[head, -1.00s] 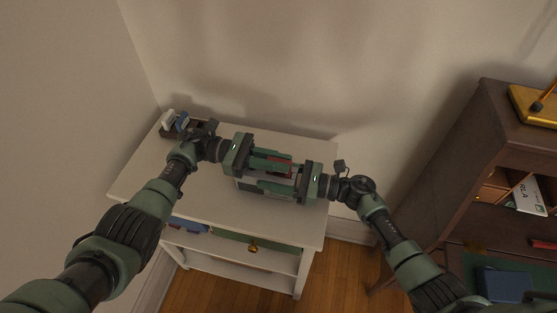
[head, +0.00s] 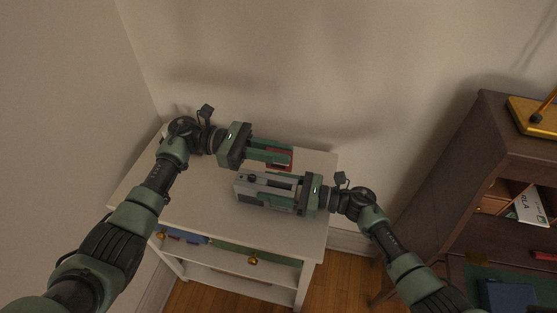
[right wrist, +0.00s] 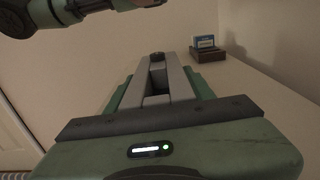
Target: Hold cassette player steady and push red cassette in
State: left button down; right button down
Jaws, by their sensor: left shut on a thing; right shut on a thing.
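The grey cassette player (head: 250,191) is on the white table's top, its long side running left to right in the head view. My right gripper (head: 270,188) is shut on it from the right. In the right wrist view the player (right wrist: 158,90) lies between the green fingers, with a dark opening in it. My left gripper (head: 286,155) is shut on the red cassette (head: 283,152) and holds it beyond the player, apart from it in the picture. The fingers cover much of the cassette.
A cassette rack (right wrist: 209,54) with a blue cassette (right wrist: 204,41) stands beyond the player. A brown cabinet (head: 470,160) stands at right. The wall rises behind the table.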

aim_at(279, 168)
pick_arm(q)
jog(key=shift+f, duration=2.9)
jog(key=shift+f, duration=0.85)
jog(key=shift+s+a+f, duration=0.15)
jog(key=shift+a+f, duration=0.1)
jog(key=shift+f, duration=0.6)
jog(key=shift+s+f, duration=0.3)
jog(key=shift+f, duration=0.35)
dwell(0.6)
jog(key=shift+r, duration=0.1)
jog(key=shift+w+d+r, duration=0.15)
jog(key=shift+w+r, duration=0.05)
jog(key=shift+r, duration=0.2)
dwell(0.3)
jog(key=shift+r, duration=0.75)
